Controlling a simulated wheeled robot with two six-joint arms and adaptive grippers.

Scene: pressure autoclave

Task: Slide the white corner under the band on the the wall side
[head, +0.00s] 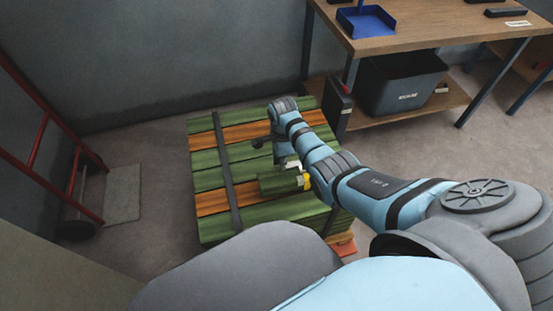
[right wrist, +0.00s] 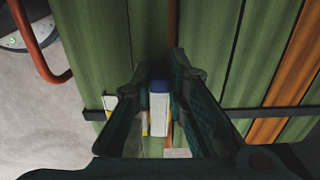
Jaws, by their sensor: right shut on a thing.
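The right gripper (right wrist: 160,78) is shut on a narrow white piece with a blue end, the white corner (right wrist: 159,112), above the plank stack. In the head view the right gripper (head: 284,160) is over the stack, partly hidden by my arm. A dark band (head: 226,170) crosses the green and orange planks (head: 208,180). In the right wrist view a dark band (right wrist: 245,114) runs sideways behind the fingers. Whether the white corner touches the band or lies under it cannot be told. A white and yellow piece (right wrist: 110,103) shows left of the fingers. The left gripper is not in view.
A grey wall (head: 170,60) stands behind the stack. A red hand truck (head: 40,140) is at the left. A workbench (head: 430,30) with a blue tray (head: 366,22) and a dark bin (head: 400,85) is at the upper right. Bare floor (head: 165,145) lies left of the stack.

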